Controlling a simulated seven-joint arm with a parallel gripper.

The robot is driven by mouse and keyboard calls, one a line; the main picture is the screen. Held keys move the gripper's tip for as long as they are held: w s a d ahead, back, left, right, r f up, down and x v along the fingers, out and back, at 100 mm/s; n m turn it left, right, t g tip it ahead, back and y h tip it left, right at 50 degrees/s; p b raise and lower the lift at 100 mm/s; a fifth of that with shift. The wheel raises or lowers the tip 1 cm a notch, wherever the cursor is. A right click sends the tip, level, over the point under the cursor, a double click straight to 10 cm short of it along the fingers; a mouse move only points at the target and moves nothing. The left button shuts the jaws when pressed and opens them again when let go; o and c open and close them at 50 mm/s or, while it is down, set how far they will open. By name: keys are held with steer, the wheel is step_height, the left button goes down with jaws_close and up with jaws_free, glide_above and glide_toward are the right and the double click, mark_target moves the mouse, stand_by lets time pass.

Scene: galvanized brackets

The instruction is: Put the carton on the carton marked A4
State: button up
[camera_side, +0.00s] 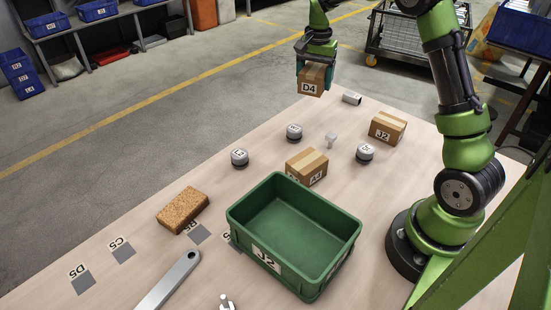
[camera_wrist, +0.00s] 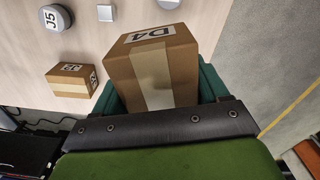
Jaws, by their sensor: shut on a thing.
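My gripper (camera_side: 316,74) is shut on a brown carton marked D4 (camera_side: 311,82) and holds it above the far end of the table. The D4 carton also fills the middle of the wrist view (camera_wrist: 152,75), between the green fingers. The carton marked A4 (camera_side: 307,168) stands on the table just behind the green bin; its label is partly hidden by the bin's rim. The held carton is apart from it, farther back.
A carton marked J2 (camera_side: 387,128) stands at the right. Several round grey-lidded pieces (camera_side: 239,158) are scattered around the A4 carton. The green bin (camera_side: 345,218) is in front. A brown sponge-like block (camera_side: 183,210) and a wrench (camera_side: 167,283) lie at left.

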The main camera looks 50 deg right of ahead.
steer(key=s+a+r+n, duration=0.1)
steer(key=s+a+n, duration=0.25)
steer(key=a, duration=0.25)
steer(key=s+a+r+n, duration=0.1)
steer(key=s+a+n, duration=0.1)
steer(key=a+n, duration=0.35)
steer(key=n, duration=0.5)
glide_above(308, 160)
step_height(308, 160, down, 2)
steer(key=shift+f, duration=4.05)
steer(key=shift+f, duration=0.1)
steer(key=o, duration=1.2)
